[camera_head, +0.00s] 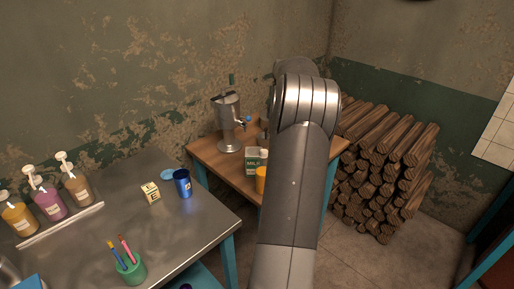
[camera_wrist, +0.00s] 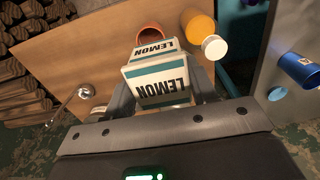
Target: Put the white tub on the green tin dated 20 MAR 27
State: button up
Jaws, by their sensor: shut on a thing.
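My gripper (camera_wrist: 164,100) is in the wrist view, its fingers on either side of a white and teal carton marked LEMON (camera_wrist: 162,88); it is shut on this carton. In the head view my arm hides the gripper. A white and green carton marked MILK (camera_head: 252,163) stands on the wooden table, partly behind my arm. I cannot make out a white tub or a green tin dated 20 MAR 27 in either view.
The wooden table (camera_head: 213,153) holds a steel dispenser (camera_head: 229,128) and an orange bottle (camera_wrist: 199,27). The metal table (camera_head: 190,213) holds a blue tumbler (camera_head: 183,184), a small box (camera_head: 150,193), a green pen cup (camera_head: 131,270) and pump bottles (camera_head: 76,184). Firewood (camera_head: 385,175) is stacked right.

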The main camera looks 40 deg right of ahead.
jog(key=w+a+f, duration=0.1)
jog(key=w, duration=0.1)
jog(key=w+f, duration=0.2)
jog(key=w, duration=0.1)
jog(key=w+a+f, duration=0.1)
jog(key=w+f, duration=0.1)
jog(key=w, duration=0.1)
jog(key=shift+w+a+f, duration=0.15)
jog(key=shift+w+a, duration=0.05)
jog(key=shift+a, duration=0.15)
jog(key=shift+f, duration=2)
jog(key=shift+f, duration=0.1)
jog(key=o, duration=1)
